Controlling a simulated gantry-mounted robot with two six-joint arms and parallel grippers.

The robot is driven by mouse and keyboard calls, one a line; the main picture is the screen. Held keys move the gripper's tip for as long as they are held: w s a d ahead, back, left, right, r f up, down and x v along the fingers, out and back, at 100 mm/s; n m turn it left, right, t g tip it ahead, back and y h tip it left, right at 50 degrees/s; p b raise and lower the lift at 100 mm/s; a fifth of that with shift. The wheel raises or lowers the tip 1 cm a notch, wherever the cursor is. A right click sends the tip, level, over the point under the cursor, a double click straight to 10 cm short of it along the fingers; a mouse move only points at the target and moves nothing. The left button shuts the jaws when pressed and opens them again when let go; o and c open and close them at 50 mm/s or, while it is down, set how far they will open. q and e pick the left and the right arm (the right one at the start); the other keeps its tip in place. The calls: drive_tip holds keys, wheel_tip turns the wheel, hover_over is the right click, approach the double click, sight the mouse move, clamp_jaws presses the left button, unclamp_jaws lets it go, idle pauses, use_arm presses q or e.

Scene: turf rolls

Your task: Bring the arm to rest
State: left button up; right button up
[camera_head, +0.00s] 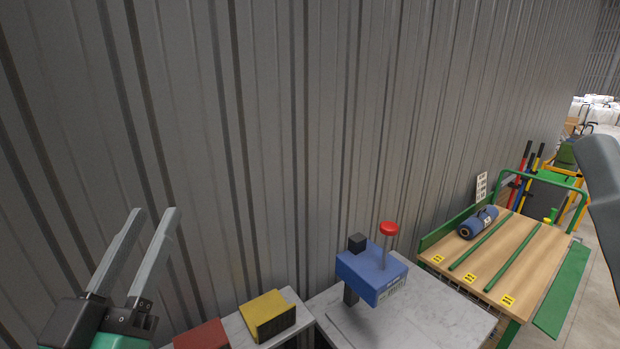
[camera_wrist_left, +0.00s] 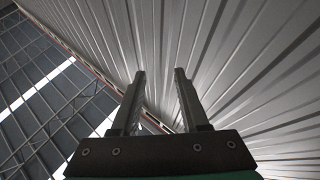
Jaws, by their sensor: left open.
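My left gripper (camera_head: 155,220) is raised at the lower left of the head view, in front of the grey corrugated wall. Its two long grey fingers point up and stand apart, with nothing between them. In the left wrist view, the same open fingers (camera_wrist_left: 160,75) point up toward the wall and roof. A smooth grey shape at the right edge of the head view looks like part of my right arm. My right gripper does not show.
Below stand a blue device with a red knob (camera_head: 372,272), a yellow block (camera_head: 267,316) and a red block (camera_head: 202,336). At right, a wooden-topped cart (camera_head: 533,260) with green rails carries a dark blue roll (camera_head: 478,222). The corrugated wall (camera_head: 290,130) fills the background.

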use_arm(q)
drive_tip(key=s+d+r+m+t+h+p, duration=0.1)
drive_tip(key=s+r+m+t+p, duration=0.2)
drive_tip(key=s+r, duration=0.95)
wheel_tip(320, 180, up, 26)
drive_tip(key=w+n+t+p, duration=0.1)
drive_tip(key=w+p, duration=0.1)
drive_tip(key=p, duration=2.2)
drive_tip(key=shift+f, duration=0.25)
